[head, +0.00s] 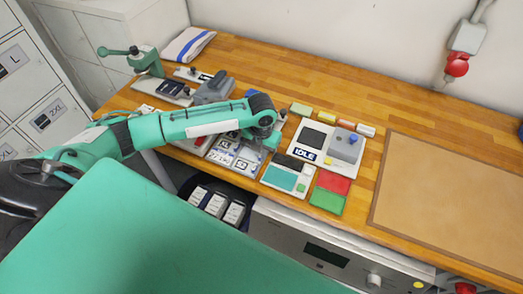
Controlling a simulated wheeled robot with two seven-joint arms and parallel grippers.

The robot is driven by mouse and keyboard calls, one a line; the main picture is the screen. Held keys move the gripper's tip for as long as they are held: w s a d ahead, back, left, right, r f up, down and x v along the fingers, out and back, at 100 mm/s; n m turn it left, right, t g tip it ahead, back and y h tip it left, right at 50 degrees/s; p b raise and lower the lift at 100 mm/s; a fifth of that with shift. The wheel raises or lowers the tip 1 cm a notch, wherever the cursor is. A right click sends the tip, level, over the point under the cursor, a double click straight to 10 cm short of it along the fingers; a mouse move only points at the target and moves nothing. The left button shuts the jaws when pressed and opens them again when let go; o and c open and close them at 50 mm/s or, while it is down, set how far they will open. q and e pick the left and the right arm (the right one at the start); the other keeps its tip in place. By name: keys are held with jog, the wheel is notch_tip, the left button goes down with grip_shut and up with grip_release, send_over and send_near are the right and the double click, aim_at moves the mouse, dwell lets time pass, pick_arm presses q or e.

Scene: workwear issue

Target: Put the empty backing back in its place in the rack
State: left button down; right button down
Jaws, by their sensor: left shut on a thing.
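My left gripper (268,142) points down over the bench, at the right end of a grey rack (222,158) with several white printed cards in it. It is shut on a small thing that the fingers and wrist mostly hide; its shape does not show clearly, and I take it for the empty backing. I cannot tell whether this thing touches the rack. The arm covers the back part of the rack. My right gripper is not in view.
Right of the gripper stand a white-and-teal device (287,177), a grey machine with an IDLE sign (305,154), and red (333,182) and green (326,200) pads. A green lever press (145,60) stands far left. A brown mat (450,200) lies clear at right.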

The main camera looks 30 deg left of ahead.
pick_arm(q)
jog(key=c, duration=1.5)
grip_release()
jog(key=shift+f, duration=0.1)
jog(key=shift+r, duration=0.55)
notch_tip(320, 180, up, 11)
jog(key=b, duration=0.3)
jog(key=shift+r+b, duration=0.15)
jog(key=shift+b, duration=0.15)
jog(key=shift+d, duration=0.1)
